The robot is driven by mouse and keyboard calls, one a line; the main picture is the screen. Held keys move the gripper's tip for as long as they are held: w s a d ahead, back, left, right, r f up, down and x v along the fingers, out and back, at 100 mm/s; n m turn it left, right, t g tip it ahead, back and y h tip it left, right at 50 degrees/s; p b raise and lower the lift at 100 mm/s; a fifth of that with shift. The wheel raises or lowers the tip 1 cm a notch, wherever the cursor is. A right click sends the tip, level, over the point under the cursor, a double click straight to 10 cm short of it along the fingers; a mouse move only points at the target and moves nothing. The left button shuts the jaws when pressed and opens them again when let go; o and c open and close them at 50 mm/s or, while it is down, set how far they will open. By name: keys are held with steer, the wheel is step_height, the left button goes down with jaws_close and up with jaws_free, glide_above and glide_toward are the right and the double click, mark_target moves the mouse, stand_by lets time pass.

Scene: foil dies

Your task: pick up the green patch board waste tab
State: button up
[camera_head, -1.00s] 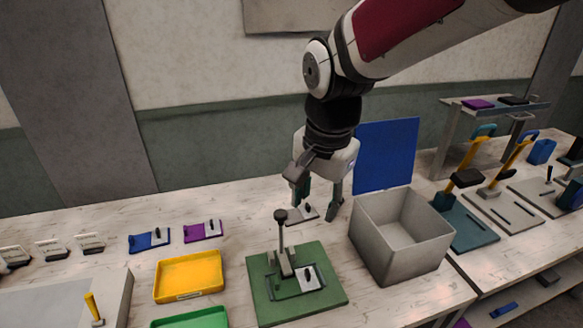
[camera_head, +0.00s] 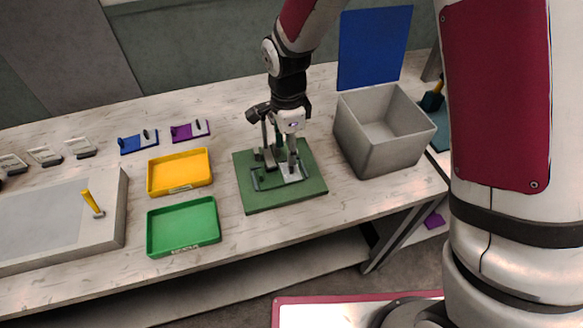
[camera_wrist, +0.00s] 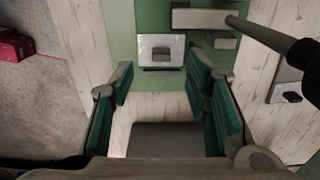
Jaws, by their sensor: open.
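The green patch board (camera_head: 262,200) lies on the bench with a dark lever press on it. A small pale plate with a dark raised tab (camera_head: 291,174) sits at the board's right part. In the wrist view this plate and its grey tab (camera_wrist: 162,48) lie on the green surface (camera_wrist: 121,20), ahead of the fingers. My gripper (camera_head: 284,157) is over the board, its fingers partly overlapping the lever and plate. In the wrist view my gripper (camera_wrist: 160,82) is open, with teal pads on both sides and nothing between them. The exact height above the plate is unclear.
A grey open bin (camera_head: 357,160) stands right of the board. Yellow (camera_head: 180,171) and green (camera_head: 183,228) trays lie to its left. The lever (camera_wrist: 265,36) crosses the wrist view's upper right. Blue (camera_head: 138,143) and purple (camera_head: 190,131) pieces lie behind the trays.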

mark_target(291, 168)
steer(key=shift+w+d+f+p, duration=0.15)
steer(key=shift+f+p, duration=0.15)
steer(key=shift+f, duration=1.45)
steer(key=shift+d+f+p, duration=0.15)
steer(key=shift+f+p, duration=0.15)
steer(key=shift+f, duration=1.45)
steer(key=c, duration=0.8)
